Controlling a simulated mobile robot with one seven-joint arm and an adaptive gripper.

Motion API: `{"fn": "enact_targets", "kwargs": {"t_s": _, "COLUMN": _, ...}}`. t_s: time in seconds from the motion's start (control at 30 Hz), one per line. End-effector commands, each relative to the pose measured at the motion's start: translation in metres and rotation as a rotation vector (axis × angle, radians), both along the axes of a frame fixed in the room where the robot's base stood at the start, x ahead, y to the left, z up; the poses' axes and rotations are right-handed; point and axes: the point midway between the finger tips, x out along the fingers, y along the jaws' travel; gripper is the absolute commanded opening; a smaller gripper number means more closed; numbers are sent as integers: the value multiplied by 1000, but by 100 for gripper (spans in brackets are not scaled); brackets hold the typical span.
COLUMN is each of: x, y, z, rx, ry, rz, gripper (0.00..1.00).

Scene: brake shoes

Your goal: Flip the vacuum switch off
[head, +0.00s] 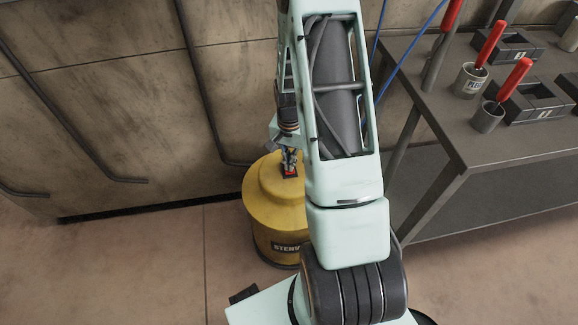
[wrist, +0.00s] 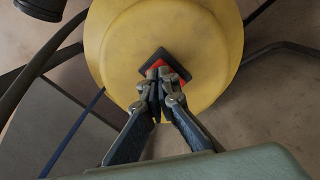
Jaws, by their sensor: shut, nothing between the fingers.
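The vacuum is a yellow drum (head: 270,200) on the floor by the wall, partly hidden behind my arm in the head view. Its round yellow top (wrist: 205,45) fills the middle of the wrist view. The switch is red in a black square frame on that top, seen in the wrist view (wrist: 154,65) and small in the head view (head: 290,172). My gripper (wrist: 167,80) is shut and empty, with its fingertips over the switch and covering part of it. I cannot tell whether they touch it, or which way the switch is tipped. In the head view my gripper (head: 290,164) is small, above the drum.
A dark metal table (head: 470,150) stands at the right, with cups holding red-handled tools (head: 488,118) and dark trays (head: 535,103). A concrete wall (head: 110,100) with dark pipes is behind the vacuum. A dark hose (wrist: 40,62) runs at the left in the wrist view. The floor at left is clear.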

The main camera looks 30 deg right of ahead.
Motion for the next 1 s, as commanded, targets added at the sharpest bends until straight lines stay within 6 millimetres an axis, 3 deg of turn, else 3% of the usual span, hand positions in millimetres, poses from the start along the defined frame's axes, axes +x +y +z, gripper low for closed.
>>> {"fn": "enact_targets", "kwargs": {"t_s": 0.7, "x": 0, "y": 0, "z": 61, "rx": -1, "ry": -1, "rz": 0, "gripper": 0}}
{"fn": "enact_targets", "kwargs": {"t_s": 1.0, "x": 0, "y": 0, "z": 62, "rx": 0, "ry": 0, "rz": 0, "gripper": 0}}
